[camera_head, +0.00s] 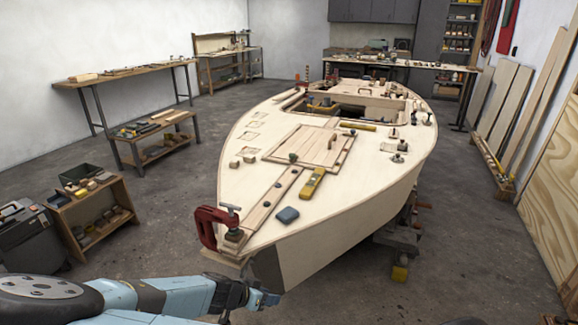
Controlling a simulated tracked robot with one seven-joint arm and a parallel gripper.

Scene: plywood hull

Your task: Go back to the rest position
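My arm reaches in from the lower left, pale blue with dark joints. My gripper (264,299) is at its end, low in the picture, just below the near end of the plywood hull (340,243). It appears in front of the hull's dark bow corner; whether it touches the hull cannot be told. The fingers are small and dark, and their opening cannot be made out. No held object shows.
A red clamp (210,226) grips the deck's near end, close above my arm. A low shelf (92,215) stands left. Floor (165,235) between shelf and hull is clear.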

